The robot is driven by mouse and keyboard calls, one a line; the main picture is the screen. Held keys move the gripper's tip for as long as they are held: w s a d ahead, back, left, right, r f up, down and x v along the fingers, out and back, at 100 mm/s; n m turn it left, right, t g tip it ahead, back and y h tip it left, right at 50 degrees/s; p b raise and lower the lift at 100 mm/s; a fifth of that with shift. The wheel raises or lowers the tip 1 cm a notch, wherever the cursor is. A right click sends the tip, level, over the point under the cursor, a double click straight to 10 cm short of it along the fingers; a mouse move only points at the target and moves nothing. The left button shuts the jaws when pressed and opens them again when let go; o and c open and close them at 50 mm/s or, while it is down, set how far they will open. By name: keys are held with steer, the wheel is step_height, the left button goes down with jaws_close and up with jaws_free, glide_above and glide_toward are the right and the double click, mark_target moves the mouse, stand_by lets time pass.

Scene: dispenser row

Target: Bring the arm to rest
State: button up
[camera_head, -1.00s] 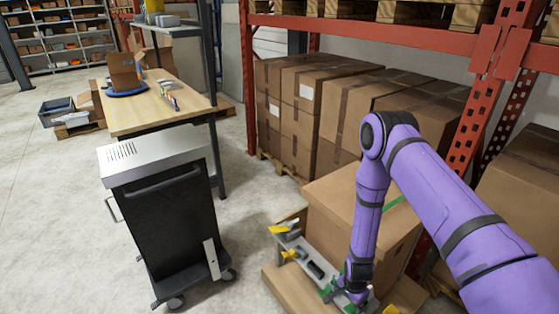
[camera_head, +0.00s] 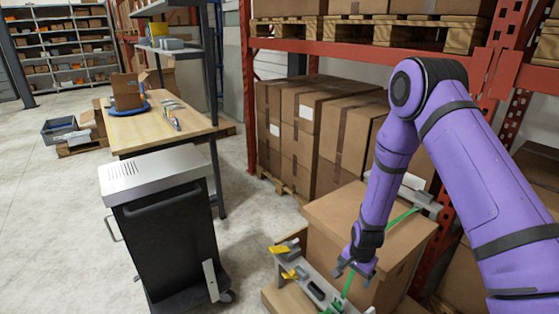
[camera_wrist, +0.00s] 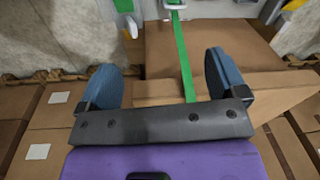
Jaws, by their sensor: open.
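My purple arm reaches in from the right in the head view. My gripper (camera_head: 354,268) is beside the near side of a large cardboard box (camera_head: 335,212) with a green strap (camera_head: 352,277) around it. In the wrist view my gripper (camera_wrist: 165,88) shows two blue-padded fingers spread wide apart, with nothing held between them. The green strap (camera_wrist: 182,55) runs through the gap between the fingers, and I cannot tell how far beyond them it lies. The box also shows in the wrist view (camera_wrist: 225,45).
Red shelving (camera_head: 350,52) and stacked cartons (camera_head: 300,125) are behind. The floor at left is open.

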steer(key=s+d+r+n+t, duration=0.1)
steer(key=s+d+r+n, duration=0.1)
steer(key=r, duration=1.5)
steer(key=s+d+r+n+t, duration=0.1)
steer(key=s+r+n, duration=0.1)
steer(key=r, duration=1.4)
steer(key=s+d+r+n+t, duration=0.1)
steer(key=s+d+r+n, duration=0.1)
steer(key=s+r, duration=0.7)
steer(key=s+d+r+n+t, duration=0.1)
steer(key=s+d+r+n, duration=0.1)
steer(key=s+r, duration=0.7)
steer(key=s, duration=0.6)
steer(key=shift+s+r+n, duration=0.3)
steer(key=shift+s+n, duration=0.1)
